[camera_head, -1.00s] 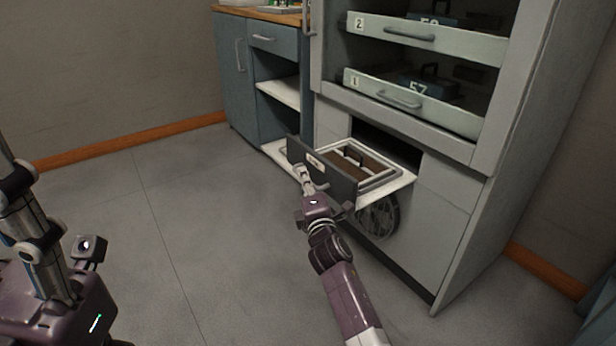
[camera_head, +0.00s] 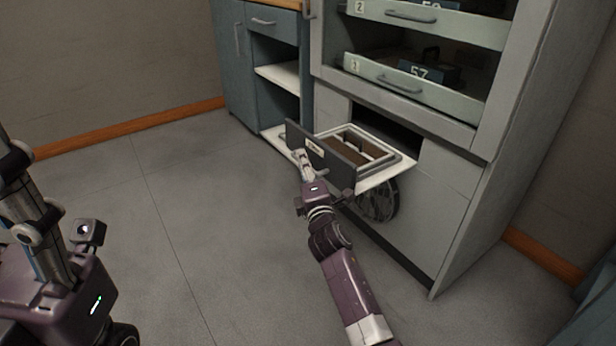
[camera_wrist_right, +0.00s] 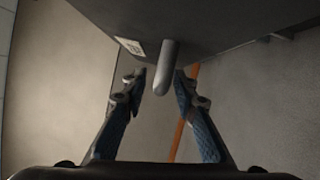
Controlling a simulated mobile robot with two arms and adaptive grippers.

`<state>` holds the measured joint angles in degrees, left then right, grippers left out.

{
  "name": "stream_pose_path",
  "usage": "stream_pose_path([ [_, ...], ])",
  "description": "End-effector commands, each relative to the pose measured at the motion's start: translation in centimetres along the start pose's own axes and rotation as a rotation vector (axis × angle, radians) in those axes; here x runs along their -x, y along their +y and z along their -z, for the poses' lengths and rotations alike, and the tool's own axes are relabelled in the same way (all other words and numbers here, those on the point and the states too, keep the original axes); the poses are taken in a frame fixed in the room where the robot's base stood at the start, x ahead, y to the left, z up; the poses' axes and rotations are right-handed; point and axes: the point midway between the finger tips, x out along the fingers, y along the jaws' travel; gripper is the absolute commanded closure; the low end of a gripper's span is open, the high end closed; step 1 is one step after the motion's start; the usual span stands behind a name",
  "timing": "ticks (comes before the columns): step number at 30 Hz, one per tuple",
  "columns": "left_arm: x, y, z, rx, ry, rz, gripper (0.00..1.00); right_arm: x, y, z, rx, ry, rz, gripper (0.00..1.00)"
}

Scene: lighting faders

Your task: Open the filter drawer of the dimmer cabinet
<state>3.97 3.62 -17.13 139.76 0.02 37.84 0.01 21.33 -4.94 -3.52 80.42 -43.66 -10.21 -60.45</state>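The filter drawer (camera_head: 372,158) of the grey dimmer cabinet (camera_head: 442,200) stands pulled out, low on the cabinet, with a dark opening behind it. Its dark front panel (camera_head: 325,157) carries a small white label and a grey bar handle; brown contents and pale frames show inside. My right gripper (camera_head: 303,160) is at the front panel's handle. In the right wrist view the handle (camera_wrist_right: 167,68) lies between the two fingertips (camera_wrist_right: 160,74). The fingers are apart, with a visible gap on the left side of the handle. My left gripper is not in view.
Two pale drawers (camera_head: 425,27) (camera_head: 410,88) marked 2 and 1 sit higher in the cabinet, holding numbered boxes. A blue cupboard (camera_head: 238,65) with open shelves stands to the left. A round wheel-like object (camera_head: 377,200) is under the drawer. The floor (camera_head: 190,210) in front is clear.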

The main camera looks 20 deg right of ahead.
Motion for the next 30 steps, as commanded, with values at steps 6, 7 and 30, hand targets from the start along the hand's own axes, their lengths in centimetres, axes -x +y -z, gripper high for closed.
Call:
stream_pose_path([
  [6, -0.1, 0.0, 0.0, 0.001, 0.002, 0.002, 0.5, 3.6, -0.2, 0.0, 0.002, 0.0, 0.002, 0.73],
  [7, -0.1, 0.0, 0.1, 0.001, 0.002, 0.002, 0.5, 4.2, -0.2, 0.0, 0.001, 0.001, 0.003, 0.73],
  [30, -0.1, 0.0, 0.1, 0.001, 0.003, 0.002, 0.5, 11.4, -0.1, 0.0, -0.001, 0.0, 0.002, 0.73],
])
